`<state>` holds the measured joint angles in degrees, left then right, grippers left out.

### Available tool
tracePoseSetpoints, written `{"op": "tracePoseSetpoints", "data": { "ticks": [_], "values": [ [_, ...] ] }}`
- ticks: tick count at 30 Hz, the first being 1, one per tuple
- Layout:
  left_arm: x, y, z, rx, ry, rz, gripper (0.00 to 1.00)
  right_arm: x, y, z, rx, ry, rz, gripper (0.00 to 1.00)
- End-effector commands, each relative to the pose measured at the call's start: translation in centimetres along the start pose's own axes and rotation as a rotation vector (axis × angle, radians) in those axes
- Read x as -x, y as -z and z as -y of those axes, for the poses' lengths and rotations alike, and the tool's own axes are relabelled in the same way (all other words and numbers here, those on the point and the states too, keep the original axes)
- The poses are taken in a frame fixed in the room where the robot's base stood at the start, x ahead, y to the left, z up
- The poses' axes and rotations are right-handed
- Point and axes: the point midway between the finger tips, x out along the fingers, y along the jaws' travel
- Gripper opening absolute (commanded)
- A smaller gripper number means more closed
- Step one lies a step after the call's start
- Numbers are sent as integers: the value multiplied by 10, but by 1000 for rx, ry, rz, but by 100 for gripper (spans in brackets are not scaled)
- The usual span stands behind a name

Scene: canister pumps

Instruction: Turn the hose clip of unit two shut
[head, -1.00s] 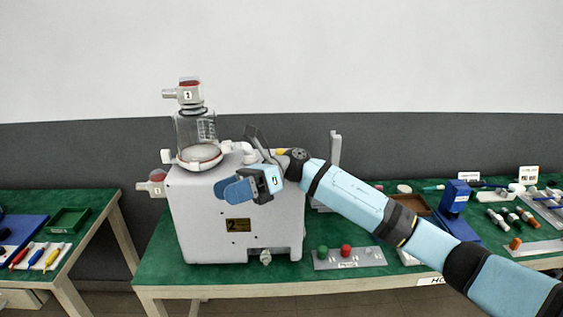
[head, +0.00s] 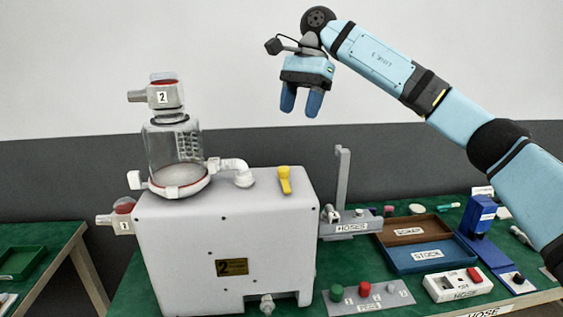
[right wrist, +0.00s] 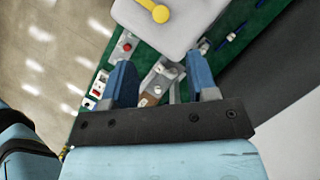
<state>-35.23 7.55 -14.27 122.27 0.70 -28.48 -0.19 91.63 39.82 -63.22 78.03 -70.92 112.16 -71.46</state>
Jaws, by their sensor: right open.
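The lever also shows in the right wrist view (right wrist: 153,10). My right gripper (head: 300,104) is open and empty, fingers down, well above the pump and apart from it. My left gripper is out of view.
A grey upright stand (head: 342,178) labelled HOSES is right of the pump. A button panel (head: 370,298) with green and red knobs lies in front of it. A brown tray (head: 409,230) and a blue tray (head: 424,257) are further right. The space above the pump's right side is clear.

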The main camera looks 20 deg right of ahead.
Motion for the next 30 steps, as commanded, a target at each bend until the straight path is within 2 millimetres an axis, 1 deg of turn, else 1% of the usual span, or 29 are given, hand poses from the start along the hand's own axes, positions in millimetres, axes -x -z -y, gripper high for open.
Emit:
{"op": "tracePoseSetpoints", "data": {
  "ticks": [1, 4, 9, 15, 18, 21, 30],
  "values": [
    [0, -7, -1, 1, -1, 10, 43, -12, 1, 0, 1, -4, 1, 53],
    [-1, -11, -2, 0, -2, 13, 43, -33, 1, 0, 1, -4, 1, 53],
    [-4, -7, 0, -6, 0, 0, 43, -70, 1, 0, 0, -3, 2, 53],
    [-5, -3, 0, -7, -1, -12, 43, -104, 0, 0, 0, -2, 2, 53],
    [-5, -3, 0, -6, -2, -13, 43, -114, 0, 0, 0, -2, 2, 53],
    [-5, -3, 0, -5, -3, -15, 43, -120, 0, 0, 0, 0, 3, 53],
    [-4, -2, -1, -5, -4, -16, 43, -122, -1, 0, 0, 0, 3, 53]
  ]
}}
